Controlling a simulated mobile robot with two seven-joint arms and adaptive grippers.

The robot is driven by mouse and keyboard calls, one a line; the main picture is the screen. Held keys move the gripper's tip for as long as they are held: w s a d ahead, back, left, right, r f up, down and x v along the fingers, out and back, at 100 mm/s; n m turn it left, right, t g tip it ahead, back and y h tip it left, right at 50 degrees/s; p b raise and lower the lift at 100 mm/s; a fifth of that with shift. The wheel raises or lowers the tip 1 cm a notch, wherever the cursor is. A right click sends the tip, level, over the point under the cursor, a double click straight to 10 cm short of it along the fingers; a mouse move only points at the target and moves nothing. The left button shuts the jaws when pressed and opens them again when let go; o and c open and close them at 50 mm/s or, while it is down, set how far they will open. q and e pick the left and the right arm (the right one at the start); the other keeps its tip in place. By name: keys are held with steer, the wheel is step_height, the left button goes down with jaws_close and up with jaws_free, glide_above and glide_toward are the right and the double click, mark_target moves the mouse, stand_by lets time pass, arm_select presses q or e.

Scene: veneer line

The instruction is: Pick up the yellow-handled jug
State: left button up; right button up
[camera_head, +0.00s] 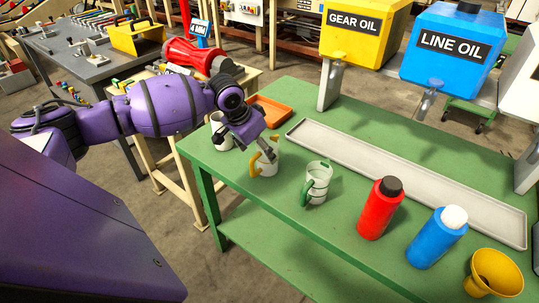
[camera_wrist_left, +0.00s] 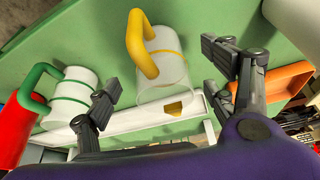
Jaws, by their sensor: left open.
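The yellow-handled jug (camera_head: 265,160) is a whitish cup with a yellow handle, standing on the green table (camera_head: 245,187) between a white jug and a green-handled jug (camera_head: 317,184). In the left wrist view the yellow-handled jug (camera_wrist_left: 160,75) lies between my finger tips, with its handle toward the upper left. My left gripper (camera_head: 258,146) is open at the jug, partly covering its upper part. The same gripper (camera_wrist_left: 165,75) shows both fingers spread in the wrist view, with gaps to the jug. I cannot tell whether a finger touches it. My right gripper is not in view.
The white jug (camera_head: 221,132) stands close on the left. A red bottle (camera_head: 380,210), a blue bottle (camera_head: 436,238) and a yellow funnel (camera_head: 494,272) stand to the right. Behind are a long grey tray (camera_head: 410,182), an orange tray (camera_head: 272,110) and oil dispensers (camera_head: 364,27).

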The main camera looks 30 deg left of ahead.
mark_target(266, 158)
arm_select(q)
steer(key=x, duration=0.5)
steer(key=shift+w+f, duration=0.2)
steer(key=shift+f, duration=0.1)
steer(key=c, duration=1.1)
steer(key=shift+c, duration=1.2)
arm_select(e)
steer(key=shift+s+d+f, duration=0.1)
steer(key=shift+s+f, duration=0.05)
